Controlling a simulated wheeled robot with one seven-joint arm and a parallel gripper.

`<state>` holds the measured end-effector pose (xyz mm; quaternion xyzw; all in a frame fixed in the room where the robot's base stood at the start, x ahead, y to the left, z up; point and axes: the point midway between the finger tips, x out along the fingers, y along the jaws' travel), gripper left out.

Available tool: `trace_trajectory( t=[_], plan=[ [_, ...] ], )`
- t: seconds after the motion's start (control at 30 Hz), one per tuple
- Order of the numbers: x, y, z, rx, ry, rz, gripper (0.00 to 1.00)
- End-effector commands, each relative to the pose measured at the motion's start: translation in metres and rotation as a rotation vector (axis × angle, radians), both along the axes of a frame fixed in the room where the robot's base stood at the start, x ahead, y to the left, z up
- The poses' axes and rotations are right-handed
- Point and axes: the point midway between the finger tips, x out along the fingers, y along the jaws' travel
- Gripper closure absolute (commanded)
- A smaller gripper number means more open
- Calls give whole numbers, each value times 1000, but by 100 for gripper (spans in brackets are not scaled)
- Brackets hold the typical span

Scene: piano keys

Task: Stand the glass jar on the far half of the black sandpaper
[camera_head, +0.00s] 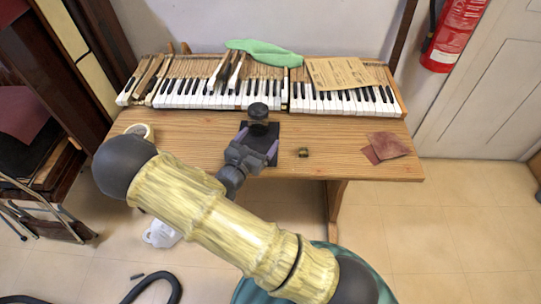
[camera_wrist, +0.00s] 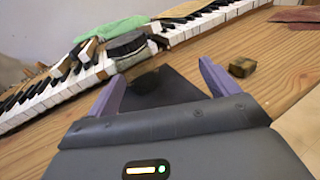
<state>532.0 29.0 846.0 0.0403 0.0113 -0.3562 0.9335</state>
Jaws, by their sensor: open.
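The glass jar (camera_head: 257,127), with a dark round lid (camera_head: 258,111), stands upright on the far half of the black sandpaper (camera_head: 270,133). In the wrist view the lid (camera_wrist: 127,45) shows clearly, with the dim glass body (camera_wrist: 142,74) below it. My gripper (camera_head: 257,141) is over the sandpaper on the near side of the jar. Its two purple fingers are spread apart and empty in the wrist view (camera_wrist: 160,83). The jar is just beyond the fingertips, and bare sandpaper (camera_wrist: 172,92) lies between the fingers.
Piano keys (camera_head: 210,95) run along the table's back, with a green cloth (camera_head: 265,52) and a paper sheet (camera_head: 340,73) on top. A small brassy block (camera_head: 303,152) and reddish sandpaper pieces (camera_head: 388,146) lie right. A tape roll (camera_head: 139,130) is left.

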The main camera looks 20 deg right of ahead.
Motion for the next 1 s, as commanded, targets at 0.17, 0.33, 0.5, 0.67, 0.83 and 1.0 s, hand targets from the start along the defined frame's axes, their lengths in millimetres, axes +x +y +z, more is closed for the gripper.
trace_trajectory(
  t=[0.17,0.33,0.5,0.67,0.83,1.0],
  plan=[
    [-51,-65,8,264,-24,-385,13],
    [-112,-93,7,571,-61,-754,13],
    [-161,-89,9,900,-133,-1068,13],
    [-186,-69,21,1226,-241,-1303,13],
    [-193,-45,47,1579,-414,-1484,13],
    [-188,-32,77,1868,-609,-1574,13]
  ],
)
